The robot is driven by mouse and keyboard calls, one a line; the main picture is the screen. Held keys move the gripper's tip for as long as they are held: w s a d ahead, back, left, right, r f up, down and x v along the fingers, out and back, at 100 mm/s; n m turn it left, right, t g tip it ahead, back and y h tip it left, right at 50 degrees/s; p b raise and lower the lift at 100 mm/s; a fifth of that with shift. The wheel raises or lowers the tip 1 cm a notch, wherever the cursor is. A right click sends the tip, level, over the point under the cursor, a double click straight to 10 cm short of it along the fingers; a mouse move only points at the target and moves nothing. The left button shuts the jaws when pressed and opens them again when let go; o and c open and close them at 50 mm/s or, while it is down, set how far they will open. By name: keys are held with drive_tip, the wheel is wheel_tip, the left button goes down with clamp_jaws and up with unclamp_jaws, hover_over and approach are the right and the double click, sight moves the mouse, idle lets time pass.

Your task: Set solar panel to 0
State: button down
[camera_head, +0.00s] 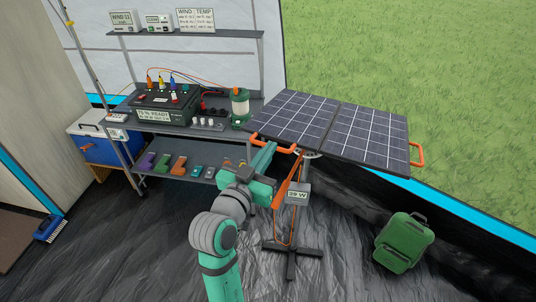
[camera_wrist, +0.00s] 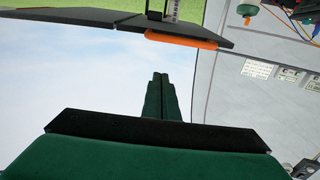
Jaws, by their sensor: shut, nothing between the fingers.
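The solar panel (camera_head: 325,128) is two dark gridded halves on a stand, with an orange handle at each side. Its left handle (camera_head: 272,144) is close to my gripper (camera_head: 267,152), which is shut and empty. In the wrist view the panel (camera_wrist: 110,25) crosses the top edge-on. Its orange handle (camera_wrist: 182,41) appears just beyond my shut fingertips (camera_wrist: 160,76), with a gap in the picture; I cannot tell whether they touch. A small display (camera_head: 297,194) on the stand shows a number with W, roughly 29. No angle scale is clearly readable.
A metal shelf unit (camera_head: 190,130) at left holds a black power box (camera_head: 165,103), a green lantern (camera_head: 240,103) and small coloured items. A green pack (camera_head: 404,242) lies right of the stand's base (camera_head: 291,248). A blue cooler (camera_head: 100,148) stands at far left. The front floor is clear.

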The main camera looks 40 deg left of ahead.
drive_tip(key=w+a+f, duration=0.1)
drive_tip(key=w+f, duration=0.2)
drive_tip(key=w, duration=0.2)
drive_tip(key=shift+w+a+f, duration=0.35)
drive_tip(key=shift+a+f, duration=0.05)
idle(0.3)
drive_tip(key=shift+s+d+f, duration=0.1)
drive_tip(key=shift+s+f, duration=0.05)
drive_tip(key=shift+f, duration=1)
drive_tip(key=shift+s+d+f, duration=0.1)
drive_tip(key=shift+s+f, duration=0.05)
drive_tip(key=shift+f, duration=1.1)
wheel_tip(320, 180, up, 4)
drive_tip(key=r, duration=0.1)
drive_tip(key=v, duration=0.9)
drive_tip(key=shift+f, duration=0.4)
